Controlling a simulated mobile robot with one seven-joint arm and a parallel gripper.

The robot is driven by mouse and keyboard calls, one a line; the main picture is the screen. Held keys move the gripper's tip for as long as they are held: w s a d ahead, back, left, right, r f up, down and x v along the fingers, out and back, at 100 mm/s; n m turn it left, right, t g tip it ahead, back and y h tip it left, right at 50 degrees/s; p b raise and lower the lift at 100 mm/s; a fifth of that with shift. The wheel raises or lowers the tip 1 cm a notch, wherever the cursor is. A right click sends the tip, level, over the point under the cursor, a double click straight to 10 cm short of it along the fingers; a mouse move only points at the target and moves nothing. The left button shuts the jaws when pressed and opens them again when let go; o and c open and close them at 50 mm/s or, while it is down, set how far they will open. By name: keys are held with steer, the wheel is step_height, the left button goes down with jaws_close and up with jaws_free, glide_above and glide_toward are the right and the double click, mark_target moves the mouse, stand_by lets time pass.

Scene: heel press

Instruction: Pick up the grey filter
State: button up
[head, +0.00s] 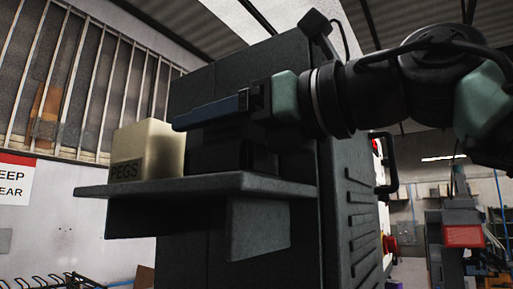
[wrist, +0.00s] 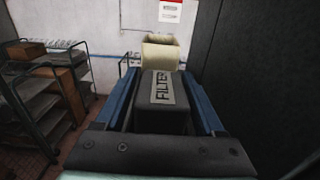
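The filter (wrist: 163,105) is a dark grey block with a pale label reading "FILTER". In the wrist view it lies between the two blue fingers of my gripper (wrist: 161,74), with a narrow gap showing on each side. In the head view my gripper (head: 178,124) reaches left over the shelf, its fingers level. The filter (head: 245,157) shows there as a dark shape on the shelf, below and behind the fingers and partly hidden by them. My gripper is open, with its fingers on either side of the filter.
A cream box marked "PEGS" (head: 147,152) stands on the shelf (head: 205,185) just beyond my fingertips. The shelf is fixed to a tall dark machine cabinet (head: 340,215). A rack with brown boxes (wrist: 50,80) stands to the left in the wrist view.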

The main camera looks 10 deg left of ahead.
steer(key=shift+a, duration=0.1)
jaws_close()
step_height(320, 180, up, 13)
steer(key=p, duration=0.8)
stand_by(0.5)
